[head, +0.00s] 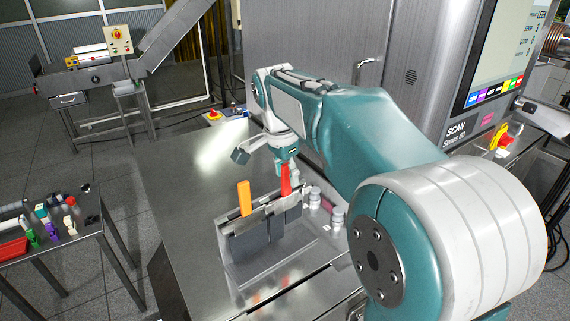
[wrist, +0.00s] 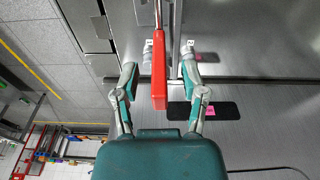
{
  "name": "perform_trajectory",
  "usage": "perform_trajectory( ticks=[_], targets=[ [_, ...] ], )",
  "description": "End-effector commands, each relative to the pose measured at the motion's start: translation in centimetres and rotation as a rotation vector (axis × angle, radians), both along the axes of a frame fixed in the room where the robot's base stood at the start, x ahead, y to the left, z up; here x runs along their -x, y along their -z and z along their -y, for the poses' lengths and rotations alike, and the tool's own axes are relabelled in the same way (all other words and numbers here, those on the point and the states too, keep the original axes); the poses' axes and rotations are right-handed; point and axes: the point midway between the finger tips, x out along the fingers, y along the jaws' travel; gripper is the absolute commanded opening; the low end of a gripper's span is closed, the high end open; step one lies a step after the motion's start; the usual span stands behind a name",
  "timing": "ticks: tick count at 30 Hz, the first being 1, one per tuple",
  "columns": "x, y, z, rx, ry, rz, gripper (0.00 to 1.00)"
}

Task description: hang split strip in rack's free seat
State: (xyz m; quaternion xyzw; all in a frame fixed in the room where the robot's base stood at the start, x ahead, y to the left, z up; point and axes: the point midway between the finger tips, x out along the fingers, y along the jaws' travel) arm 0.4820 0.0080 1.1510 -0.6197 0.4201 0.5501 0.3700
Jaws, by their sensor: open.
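The rack (head: 240,268) stands on the steel table, with dark plates hanging in it. One strip has an orange handle (head: 244,198) standing up at the left. Another has a red handle (head: 286,180) further right, just under my gripper (head: 286,164). In the wrist view the red handle (wrist: 158,75) lies between the two spread fingers of my gripper (wrist: 158,78), with gaps on both sides. My gripper is open and holds nothing. I cannot tell which strip is the split one. My arm hides part of the rack's right side.
Small pale cylinders (head: 338,214) stand right of the rack. A steel cabinet with a screen (head: 505,50) rises behind. A side table at left holds a red tray (head: 14,249) and several small coloured items. The steel table (head: 185,190) is clear left of the rack.

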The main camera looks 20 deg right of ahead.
Motion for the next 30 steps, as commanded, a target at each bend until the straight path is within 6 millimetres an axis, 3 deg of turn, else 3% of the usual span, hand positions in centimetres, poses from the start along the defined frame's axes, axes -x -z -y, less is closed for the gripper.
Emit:
perform_trajectory(
  ticks=[18, 30],
  targets=[
    [0.3, -10.5, -1.3, 0.001, 0.000, 0.001, 0.56],
    [0.4, -11.5, -1.5, 0.000, -0.001, -0.001, 0.56]
  ],
)
